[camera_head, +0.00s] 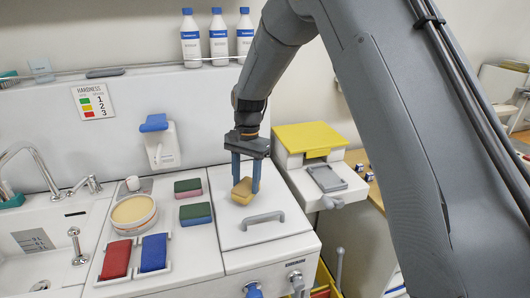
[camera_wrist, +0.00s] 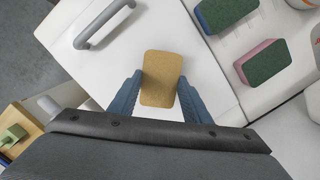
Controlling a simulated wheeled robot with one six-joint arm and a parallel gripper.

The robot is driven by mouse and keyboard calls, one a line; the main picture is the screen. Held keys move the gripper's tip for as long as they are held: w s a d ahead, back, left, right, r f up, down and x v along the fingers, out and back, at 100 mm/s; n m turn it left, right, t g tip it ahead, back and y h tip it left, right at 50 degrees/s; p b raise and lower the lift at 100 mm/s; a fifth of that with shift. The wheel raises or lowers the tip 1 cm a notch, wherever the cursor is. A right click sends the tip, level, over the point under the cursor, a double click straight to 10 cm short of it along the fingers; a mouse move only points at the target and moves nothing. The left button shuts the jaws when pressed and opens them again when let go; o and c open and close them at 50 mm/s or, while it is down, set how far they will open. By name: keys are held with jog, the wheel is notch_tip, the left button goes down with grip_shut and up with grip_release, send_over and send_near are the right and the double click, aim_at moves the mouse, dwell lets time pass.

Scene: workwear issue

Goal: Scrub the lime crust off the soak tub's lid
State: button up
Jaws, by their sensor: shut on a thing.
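My gripper (camera_head: 246,183) points down over the soak tub's lid and is shut on a tan-yellow sponge block (camera_head: 241,194). In the wrist view the block (camera_wrist: 161,77) sits between the two blue fingers. The white lid (camera_head: 232,232) is flat, with a grey bar handle (camera_head: 263,217) near its front edge; the handle (camera_wrist: 103,25) also shows in the wrist view. The block is low over the lid, behind the handle; I cannot tell whether it touches. No lime crust is distinguishable on the visible lid; the block and fingers hide part of it.
Further left are a round tan-topped tub (camera_head: 133,212), a red block (camera_head: 116,260) and a blue block (camera_head: 154,252). A hardness chart (camera_head: 93,102) hangs behind. A yellow-topped box (camera_head: 310,137) stands right.

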jog(key=shift+r+p, duration=1.8)
jog(key=shift+r, duration=1.45)
